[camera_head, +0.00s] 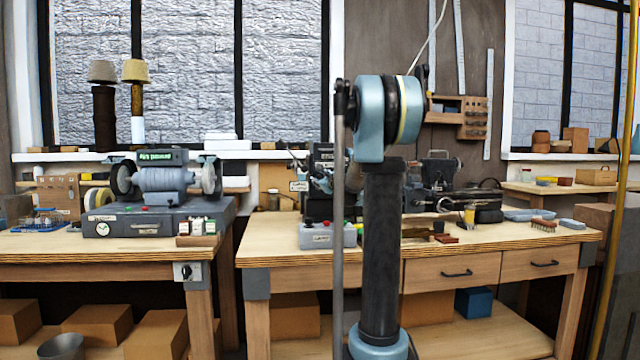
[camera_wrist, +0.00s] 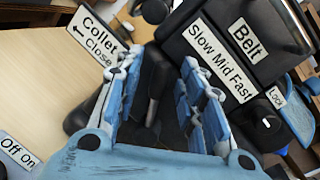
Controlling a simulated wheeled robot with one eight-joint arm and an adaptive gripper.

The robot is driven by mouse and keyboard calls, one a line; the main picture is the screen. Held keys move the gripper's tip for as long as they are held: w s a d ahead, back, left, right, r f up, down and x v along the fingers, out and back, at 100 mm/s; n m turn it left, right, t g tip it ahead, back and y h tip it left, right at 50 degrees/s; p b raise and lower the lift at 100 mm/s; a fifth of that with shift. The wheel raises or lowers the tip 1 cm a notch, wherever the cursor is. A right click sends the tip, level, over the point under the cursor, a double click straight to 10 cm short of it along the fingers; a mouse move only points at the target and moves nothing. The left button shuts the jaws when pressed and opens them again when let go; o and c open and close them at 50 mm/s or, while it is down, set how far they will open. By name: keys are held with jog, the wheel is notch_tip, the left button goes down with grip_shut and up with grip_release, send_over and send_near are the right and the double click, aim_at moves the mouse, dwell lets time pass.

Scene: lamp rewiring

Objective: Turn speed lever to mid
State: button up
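In the wrist view a black machine housing (camera_wrist: 240,62) carries a white label reading "Slow Mid Fast" (camera_wrist: 217,62) and another reading "Belt" (camera_wrist: 244,38). My gripper (camera_wrist: 160,62) is open, its two blue fingers apart. A dark upright lever-like part (camera_wrist: 156,82) shows between the fingers; I cannot tell whether it is the speed lever or whether the fingers touch it. The lever's setting cannot be read. In the head view my arm stands in front of the machine (camera_head: 322,172) on the right bench, and my gripper is hidden there.
In the wrist view a "Collet Close" label (camera_wrist: 95,35) is at upper left, an "Off On" label (camera_wrist: 18,152) at lower left, and a black knob (camera_wrist: 266,124) near a "Lock" label at right. In the head view a grey button box (camera_head: 328,236) sits at the bench's front edge.

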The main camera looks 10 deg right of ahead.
grip_shut()
jog(key=shift+d, duration=0.15)
jog(key=shift+d+r+m+t, duration=0.15)
jog(key=shift+d+m+t, duration=0.1)
jog(key=shift+d+m, duration=0.65)
jog(key=shift+d+r+m+t, duration=0.2)
jog(key=shift+d+m, duration=0.3)
jog(key=shift+m, duration=0.8)
jog(key=shift+d+r+m+t, duration=0.15)
jog(key=shift+d+m+t, duration=0.1)
jog(key=shift+d+m, duration=0.65)
jog(key=shift+a, duration=0.2)
grip_release()
